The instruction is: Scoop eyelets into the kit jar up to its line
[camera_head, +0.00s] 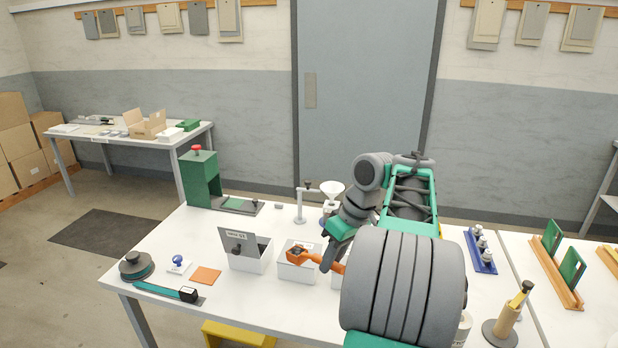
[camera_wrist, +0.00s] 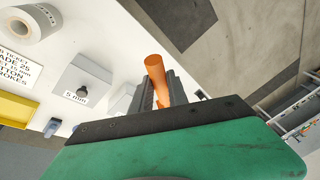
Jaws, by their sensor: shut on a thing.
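My gripper (camera_head: 336,246) is shut on the orange scoop (camera_head: 301,254). In the wrist view the scoop's orange handle (camera_wrist: 155,70) stands between the two fingers (camera_wrist: 161,92). In the head view the scoop's bowl is at or over the opening of a white bin (camera_head: 297,272); whether it holds eyelets cannot be told. A white funnel (camera_head: 332,187) stands behind the bins by a small stand (camera_head: 300,207). What looks like a jar (camera_head: 328,209) is below the funnel, partly hidden by my arm; its line and contents cannot be made out.
A white bin with a raised grey lid (camera_head: 248,262) stands to the left. A closed bin labelled 5 mm (camera_wrist: 82,78) shows in the wrist view. A green press (camera_head: 200,180) stands at the back left.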

